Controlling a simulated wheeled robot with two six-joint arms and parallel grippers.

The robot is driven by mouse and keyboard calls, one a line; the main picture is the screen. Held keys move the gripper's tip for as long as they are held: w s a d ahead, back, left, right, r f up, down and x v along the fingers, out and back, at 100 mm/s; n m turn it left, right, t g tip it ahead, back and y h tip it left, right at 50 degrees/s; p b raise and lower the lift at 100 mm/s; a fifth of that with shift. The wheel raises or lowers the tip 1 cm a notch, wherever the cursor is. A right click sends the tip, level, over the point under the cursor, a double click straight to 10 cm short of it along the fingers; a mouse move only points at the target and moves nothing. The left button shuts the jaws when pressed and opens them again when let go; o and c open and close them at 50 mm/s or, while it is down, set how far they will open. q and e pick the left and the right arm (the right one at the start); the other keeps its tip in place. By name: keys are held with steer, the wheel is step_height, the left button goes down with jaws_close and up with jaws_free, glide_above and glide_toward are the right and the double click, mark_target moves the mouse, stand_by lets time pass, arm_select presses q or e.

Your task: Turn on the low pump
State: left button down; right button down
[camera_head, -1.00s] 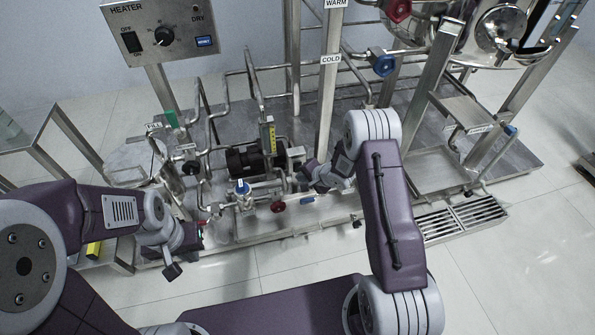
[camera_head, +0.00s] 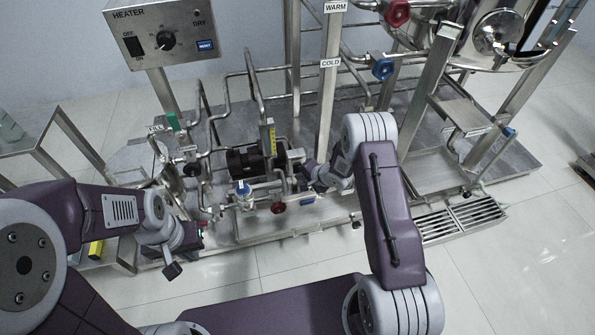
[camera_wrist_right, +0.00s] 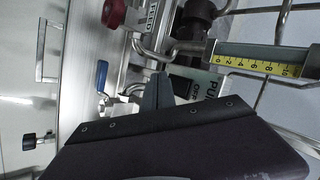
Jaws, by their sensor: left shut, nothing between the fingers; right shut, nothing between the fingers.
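A panel (camera_wrist_right: 210,88) with a partly hidden label reading "PU" and "OFF" shows in the right wrist view, with a black switch (camera_wrist_right: 183,86) on it. My right gripper (camera_wrist_right: 157,88) is shut and empty, its fingertips just left of the switch; I cannot tell whether they touch it. Its fingers hide part of the panel, and the switch position is unclear. In the head view my right gripper (camera_head: 303,172) is beside the dark pump motor (camera_head: 243,160), among the pipes. My left gripper (camera_head: 200,228) is shut and empty at the skid's front left edge.
A yellow scale (camera_wrist_right: 255,66) and pipes crowd the right gripper. A red valve (camera_head: 278,208) and a blue-topped valve (camera_head: 243,187) sit at the skid's front. The heater box (camera_head: 163,33) stands at the back left. The floor in front (camera_head: 235,262) is clear.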

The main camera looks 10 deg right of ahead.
steer(key=shift+w, duration=0.25)
stand_by(0.6)
steer(key=shift+s+p, duration=0.1)
steer(key=shift+p, duration=0.3)
steer(key=shift+s, duration=0.6)
steer(key=shift+p, duration=0.3)
steer(key=s, duration=0.1)
steer(key=s+p, duration=0.1)
steer(key=s, duration=0.1)
steer(key=s+p, duration=0.1)
steer(key=s, duration=0.1)
steer(key=shift+d+r, duration=0.1)
steer(key=shift+r, duration=0.25)
